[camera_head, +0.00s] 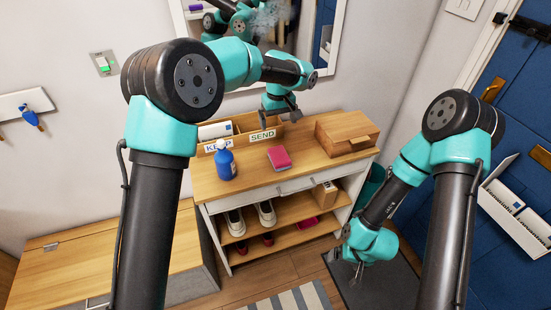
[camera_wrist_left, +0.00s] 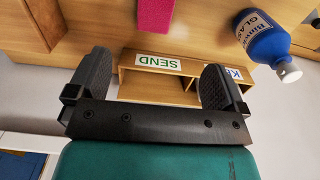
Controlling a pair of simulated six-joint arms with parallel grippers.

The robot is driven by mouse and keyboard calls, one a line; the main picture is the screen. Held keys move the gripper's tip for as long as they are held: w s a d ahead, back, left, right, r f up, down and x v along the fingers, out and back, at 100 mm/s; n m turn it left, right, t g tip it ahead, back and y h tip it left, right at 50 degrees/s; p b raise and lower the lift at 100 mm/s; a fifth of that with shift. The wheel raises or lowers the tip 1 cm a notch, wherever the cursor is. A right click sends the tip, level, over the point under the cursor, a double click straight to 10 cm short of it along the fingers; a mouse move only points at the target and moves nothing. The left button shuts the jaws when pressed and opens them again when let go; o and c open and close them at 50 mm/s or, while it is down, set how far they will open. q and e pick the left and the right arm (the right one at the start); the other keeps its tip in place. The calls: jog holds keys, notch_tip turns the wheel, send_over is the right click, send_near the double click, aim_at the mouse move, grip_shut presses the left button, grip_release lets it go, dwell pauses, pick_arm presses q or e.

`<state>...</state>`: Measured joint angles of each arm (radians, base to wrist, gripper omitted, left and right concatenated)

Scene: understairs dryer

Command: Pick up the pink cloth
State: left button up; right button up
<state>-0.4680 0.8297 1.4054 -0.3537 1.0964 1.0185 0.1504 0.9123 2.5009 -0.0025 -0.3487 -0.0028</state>
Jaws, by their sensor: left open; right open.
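The pink cloth (camera_head: 279,157) lies folded on the wooden top of the cabinet (camera_head: 245,182), between a blue bottle and a wooden box. Part of it shows at the top edge of the left wrist view (camera_wrist_left: 155,14). My left gripper (camera_head: 281,115) is open and empty, above the back of the cabinet top and behind the cloth in the head view. Its two fingers (camera_wrist_left: 155,82) are wide apart in the left wrist view, with the SEND label between them. My right gripper (camera_head: 347,262) is open and empty, low over the dark mat right of the cabinet.
The blue bottle (camera_head: 225,160) with a white cap stands left of the cloth. A wooden KEEP/SEND organizer (camera_head: 240,127) stands at the back, near my left gripper. A closed wooden box (camera_head: 346,131) sits at the right.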

aim_at(279, 154)
pick_arm(q)
notch_tip(279, 154, down, 12)
jog(key=shift+f, duration=0.2)
dwell(0.4)
jog(key=shift+w+d+f, duration=0.15)
jog(key=shift+f, duration=1.15)
jog(key=shift+w+d+f, duration=0.1)
jog(key=shift+f, duration=1.15)
jog(key=c, duration=1)
